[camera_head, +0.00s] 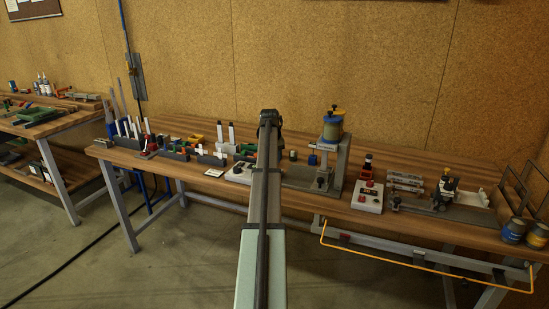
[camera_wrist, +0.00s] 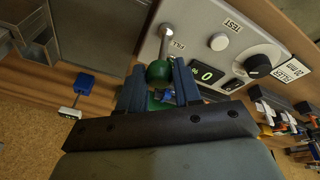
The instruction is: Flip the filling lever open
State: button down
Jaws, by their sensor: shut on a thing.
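The filling lever (camera_wrist: 167,38) is a metal rod with a green ball knob (camera_wrist: 159,71), rising from a pale control panel (camera_wrist: 200,25) beside the word FILL. In the wrist view my gripper (camera_wrist: 160,80) has its two dark blue fingers on either side of the knob, shut on it. More green shows lower between the fingers; I cannot tell what it belongs to. In the head view my arm reaches over the bench, and its end hides the lever and fingertips. The white control box (camera_head: 238,172) partly shows left of my arm.
The panel also has a TEST button (camera_wrist: 218,41), a black dial (camera_wrist: 258,65) and a display reading 0 (camera_wrist: 207,75). A stand with a yellow-lidded blue container (camera_head: 332,125) is right of my arm. A blue-handled part (camera_wrist: 85,83) lies left of my fingers.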

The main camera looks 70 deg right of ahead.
jog(key=a+h, duration=0.2)
jog(key=a, duration=0.1)
jog(key=shift+s+f+h, duration=0.1)
jog(key=shift+f+h, duration=0.05)
jog(key=shift+h, duration=0.25)
jog(key=shift+a+f+h, duration=0.25)
jog(key=shift+a+h, duration=0.45)
jog(key=shift+h, duration=0.5)
jog(key=shift+a+f, duration=0.25)
jog(key=shift+a, duration=0.15)
jog(key=shift+a+f, duration=0.1)
jog(key=c, duration=0.8)
grip_release()
jog(key=v, duration=1.3)
jog(key=shift+a+r, duration=0.15)
jog(key=shift+r, duration=0.3)
